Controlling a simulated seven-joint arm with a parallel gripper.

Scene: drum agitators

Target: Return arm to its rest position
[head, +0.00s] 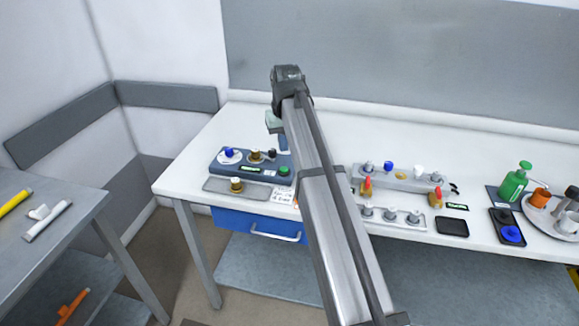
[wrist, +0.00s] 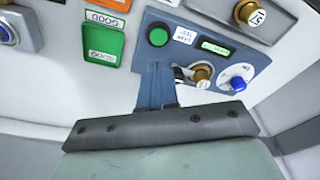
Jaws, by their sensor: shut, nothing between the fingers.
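My arm reaches up through the middle of the head view over the white table (head: 210,140). My gripper (head: 284,143) hangs near the right end of a dark blue control box (head: 225,167). In the wrist view, my gripper's (wrist: 156,82) blue fingers are together with nothing between them. They overlap the picture of the control box (wrist: 178,22), and I cannot tell the exact gap. The box carries a green button (wrist: 158,36), a brass knob (wrist: 202,77) and a blue knob on a white dial (wrist: 237,83). My arm hides part of the table behind it.
A multi-knob station (head: 398,180) stands right of my arm. Further right are a green pump bottle (head: 513,183) and a round tray (head: 542,216). A grey side table (head: 70,225) stands at the left. The table's back strip is mostly clear.

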